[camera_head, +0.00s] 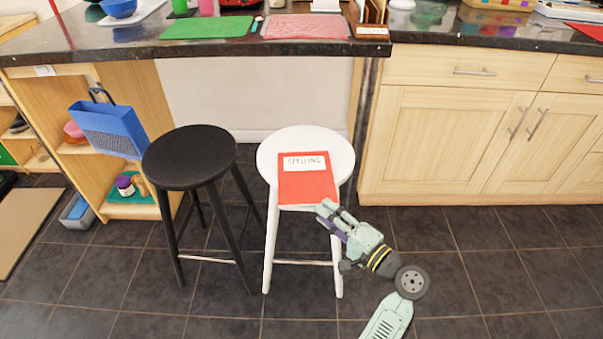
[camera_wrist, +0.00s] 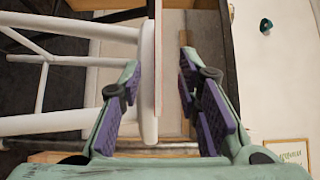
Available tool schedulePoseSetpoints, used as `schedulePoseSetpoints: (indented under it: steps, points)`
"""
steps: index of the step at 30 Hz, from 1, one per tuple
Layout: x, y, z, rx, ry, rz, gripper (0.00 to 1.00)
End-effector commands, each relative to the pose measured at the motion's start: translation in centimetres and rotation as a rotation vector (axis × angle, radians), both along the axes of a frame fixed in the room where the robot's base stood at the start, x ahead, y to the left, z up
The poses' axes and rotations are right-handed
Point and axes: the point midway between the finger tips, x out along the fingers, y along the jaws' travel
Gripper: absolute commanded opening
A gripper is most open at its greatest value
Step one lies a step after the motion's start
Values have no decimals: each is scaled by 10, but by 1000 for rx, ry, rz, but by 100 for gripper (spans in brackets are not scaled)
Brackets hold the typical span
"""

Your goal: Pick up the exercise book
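The red exercise book (camera_head: 306,181), with a white label reading "STYLING", lies flat on the white stool's seat (camera_head: 337,160). Its near edge reaches the front of the seat. My gripper (camera_head: 328,212) is just off the front right of the seat, near the book's lower right corner. In the wrist view my gripper (camera_wrist: 157,78) is open, its purple-padded fingers apart with nothing held. The white seat (camera_wrist: 148,90) shows edge-on between the fingers, with a thin red line along it that looks like the book's edge.
A black stool (camera_head: 188,158) stands left of the white one. Behind is a dark counter (camera_head: 240,50) with a green mat (camera_head: 208,25) and a pink mat (camera_head: 304,27). Wooden cabinets (camera_head: 440,140) stand at right. The tiled floor at lower right is clear apart from my arm.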

Motion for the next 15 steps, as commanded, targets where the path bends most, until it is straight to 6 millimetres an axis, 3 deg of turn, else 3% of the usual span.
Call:
schedulePoseSetpoints:
  steps: [15]
  points:
    - [47, 44, 1, -1, 0, 3, 31]
